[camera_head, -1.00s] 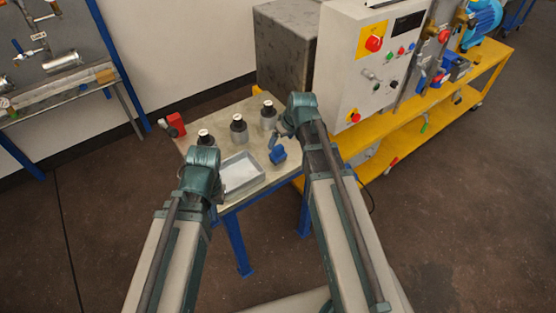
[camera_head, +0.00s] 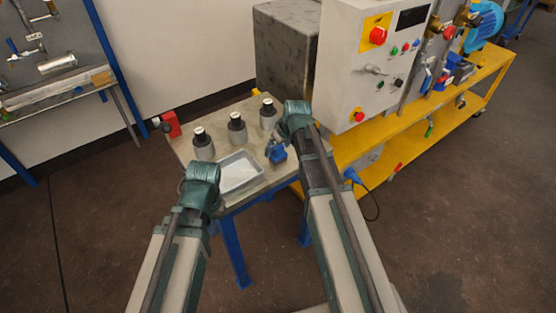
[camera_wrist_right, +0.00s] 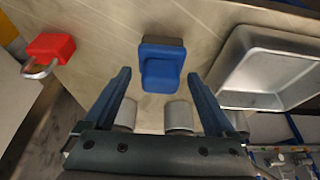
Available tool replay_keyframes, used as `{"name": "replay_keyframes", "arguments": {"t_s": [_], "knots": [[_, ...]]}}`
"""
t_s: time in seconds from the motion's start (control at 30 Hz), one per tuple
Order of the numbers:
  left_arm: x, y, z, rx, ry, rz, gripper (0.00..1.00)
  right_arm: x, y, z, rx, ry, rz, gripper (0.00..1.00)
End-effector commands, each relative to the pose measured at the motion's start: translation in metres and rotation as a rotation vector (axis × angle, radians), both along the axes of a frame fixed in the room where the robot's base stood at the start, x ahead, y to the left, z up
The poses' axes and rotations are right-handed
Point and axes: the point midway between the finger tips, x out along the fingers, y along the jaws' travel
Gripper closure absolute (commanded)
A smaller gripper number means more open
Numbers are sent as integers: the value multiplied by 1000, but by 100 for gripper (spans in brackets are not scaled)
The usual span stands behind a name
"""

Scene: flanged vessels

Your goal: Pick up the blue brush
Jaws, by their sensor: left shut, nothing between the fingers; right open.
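The blue brush (camera_head: 277,154) stands on the table, to the right of the metal tray in the head view. In the right wrist view the blue brush (camera_wrist_right: 162,67) shows as a blue block with a darker part behind it, centred ahead of the fingers. My right gripper (camera_head: 277,146) is right over it in the head view. In the right wrist view my right gripper (camera_wrist_right: 160,76) is open, with a finger on each side of the brush and a gap to each. My left gripper (camera_head: 200,181) is shut and empty by the tray's left side, its fingers mostly hidden.
A metal tray (camera_head: 221,160) lies left of the brush. Three grey vessels with dark tops, including the middle vessel (camera_head: 237,130), stand behind. A red padlock (camera_wrist_right: 50,49) lies on the other side of the brush. A control panel (camera_head: 345,70) rises at the right.

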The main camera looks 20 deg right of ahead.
Motion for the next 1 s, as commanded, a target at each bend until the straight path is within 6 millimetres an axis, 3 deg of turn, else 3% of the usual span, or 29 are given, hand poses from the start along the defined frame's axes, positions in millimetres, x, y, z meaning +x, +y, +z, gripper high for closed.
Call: {"name": "replay_keyframes", "arguments": {"t_s": [0.27,0.7,1.0], "knots": [[0,0,-4,0,0,0,100,2,1,-4,0,0,0,10],[0,0,-4,0,0,0,100,2,1,-4,0,0,0,87],[0,0,-3,0,0,0,100,2,1,-3,0,0,0,90]]}}
